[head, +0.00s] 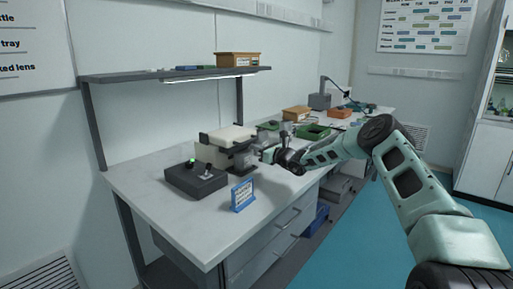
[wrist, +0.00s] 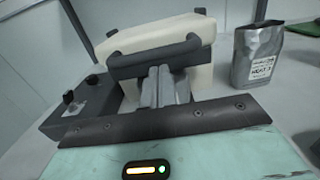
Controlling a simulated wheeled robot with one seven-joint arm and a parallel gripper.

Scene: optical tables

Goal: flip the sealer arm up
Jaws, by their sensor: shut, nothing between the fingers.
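The sealer (head: 212,157) is a cream machine on the near bench, with a cream upper arm (head: 232,135) lying roughly level over its base. In the wrist view the cream arm (wrist: 160,35) fills the upper middle, with a dark handle bar (wrist: 152,56) across its front. My gripper (head: 258,156) is at the sealer's right end. In the wrist view its fingers (wrist: 162,78) are together and empty, pointing at the underside of the handle. Whether they touch it I cannot tell. The fingers hide part of the sealer's front.
A dark control box (head: 195,180) with a green light stands at the sealer's left, and a blue sign (head: 243,195) stands in front. A silver pouch (wrist: 258,55) stands right of the sealer. A shelf (head: 170,74) hangs above. The bench's front left corner is clear.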

